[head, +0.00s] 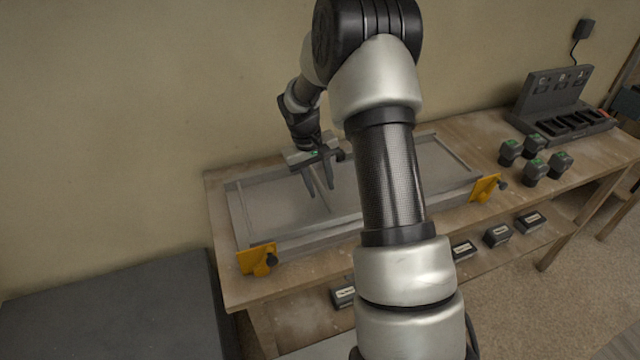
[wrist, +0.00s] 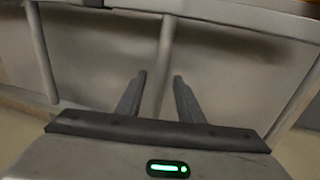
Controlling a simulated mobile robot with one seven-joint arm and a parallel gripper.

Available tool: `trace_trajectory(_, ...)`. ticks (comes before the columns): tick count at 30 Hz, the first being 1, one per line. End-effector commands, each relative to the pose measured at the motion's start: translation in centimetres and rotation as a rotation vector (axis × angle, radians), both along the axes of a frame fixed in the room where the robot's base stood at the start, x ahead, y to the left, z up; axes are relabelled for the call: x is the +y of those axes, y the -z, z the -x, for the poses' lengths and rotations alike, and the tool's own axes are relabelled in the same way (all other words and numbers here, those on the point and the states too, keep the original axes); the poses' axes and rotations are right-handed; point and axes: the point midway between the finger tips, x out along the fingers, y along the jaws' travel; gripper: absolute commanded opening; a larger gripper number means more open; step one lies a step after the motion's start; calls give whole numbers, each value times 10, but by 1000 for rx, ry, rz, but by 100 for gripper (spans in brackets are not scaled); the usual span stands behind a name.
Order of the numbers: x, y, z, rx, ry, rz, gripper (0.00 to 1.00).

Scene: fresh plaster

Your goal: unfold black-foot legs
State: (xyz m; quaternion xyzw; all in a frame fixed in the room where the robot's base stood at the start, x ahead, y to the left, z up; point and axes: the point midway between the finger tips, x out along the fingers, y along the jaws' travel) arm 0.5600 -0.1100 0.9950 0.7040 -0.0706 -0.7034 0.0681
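A grey panel with a tubular frame (head: 285,205) lies on the wooden bench, underside up; the wrist view shows its pale tubes and panel (wrist: 95,45). Yellow brackets with black knobs or feet sit at its front left (head: 254,261) and front right (head: 484,188) corners. I cannot tell clearly which tubes are the legs; none stands upright. My gripper (head: 322,193) is above the panel's middle, pointing down. In the wrist view its fingers (wrist: 160,77) are apart and empty, with a cross tube (wrist: 165,50) showing between them. My arm hides part of the panel's right half.
Several dark blocks with green tops (head: 535,146) stand on the bench's right, before a dark rack (head: 560,105). Several small labelled boxes (head: 498,235) sit on the lower shelf. A plaster wall (head: 120,120) is close behind. A dark grey surface (head: 120,310) is at lower left.

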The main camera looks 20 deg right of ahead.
Motion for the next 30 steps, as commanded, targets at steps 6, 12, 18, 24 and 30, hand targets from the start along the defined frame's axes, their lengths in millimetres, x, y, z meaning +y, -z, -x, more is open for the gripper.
trace_trajectory(6,0,0,0,0,0,0,0)
trace_trajectory(12,0,-1,0,0,0,1,0)
trace_trajectory(18,2,-6,0,0,-1,28,0)
trace_trajectory(24,8,-24,-1,-1,-4,121,0)
trace_trajectory(30,19,-55,-1,-3,-8,283,0)
